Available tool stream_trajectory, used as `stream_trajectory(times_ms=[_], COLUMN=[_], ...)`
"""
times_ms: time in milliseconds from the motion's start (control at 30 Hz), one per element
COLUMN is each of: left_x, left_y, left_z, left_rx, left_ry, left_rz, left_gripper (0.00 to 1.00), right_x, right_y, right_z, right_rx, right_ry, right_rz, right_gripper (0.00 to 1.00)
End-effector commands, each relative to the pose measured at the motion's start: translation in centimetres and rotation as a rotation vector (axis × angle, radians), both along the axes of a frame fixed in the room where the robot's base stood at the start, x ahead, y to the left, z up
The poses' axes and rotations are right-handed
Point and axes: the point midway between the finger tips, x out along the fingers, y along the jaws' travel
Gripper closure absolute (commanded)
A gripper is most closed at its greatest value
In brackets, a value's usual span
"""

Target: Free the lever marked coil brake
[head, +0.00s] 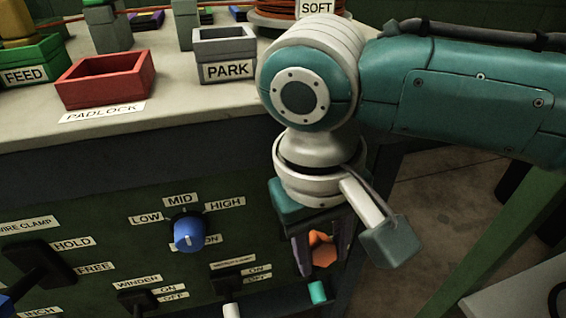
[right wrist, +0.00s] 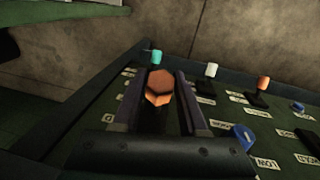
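An orange hexagonal piece (head: 321,250) sits between the fingers of my right gripper (head: 324,262) in the head view. In the right wrist view the same piece (right wrist: 158,87) fills the gap between the fingers, which look shut on it. I cannot tell whether it is still on a lever. A teal-tipped lever (head: 317,292) is just below the gripper, and shows beyond the fingertips in the right wrist view (right wrist: 155,57). No label reading coil brake is legible. My left gripper is not in view.
The green panel has a blue knob (head: 188,234), a white-tipped lever (head: 231,310) and a black hold/free lever (head: 41,268). On the ledge above stand a red padlock tray (head: 104,79), a grey park tray (head: 225,51) and a green feed tray (head: 30,62).

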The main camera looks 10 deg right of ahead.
Motion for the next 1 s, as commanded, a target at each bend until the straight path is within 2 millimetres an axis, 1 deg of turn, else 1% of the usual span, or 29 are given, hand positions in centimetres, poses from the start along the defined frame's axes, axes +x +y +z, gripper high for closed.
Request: stream_trajectory(times_ms=[33, 67, 333, 1000], left_x=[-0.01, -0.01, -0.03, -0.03], left_y=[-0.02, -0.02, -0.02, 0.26], left_z=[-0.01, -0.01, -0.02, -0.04], left_rx=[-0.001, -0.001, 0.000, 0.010], left_ry=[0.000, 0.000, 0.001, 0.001], left_rz=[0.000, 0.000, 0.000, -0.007], left_gripper=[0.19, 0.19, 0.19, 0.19], right_x=[0.00, 0.00, 0.01, 0.02], right_y=[-0.02, -0.02, -0.03, -0.02], right_z=[0.01, 0.01, 0.02, 0.04], right_rx=[-0.001, -0.001, -0.001, -0.001], right_ry=[0.000, 0.000, 0.000, 0.000], right_rz=[0.000, 0.000, 0.000, 0.000], right_gripper=[0.66, 0.69, 0.99, 1.00])
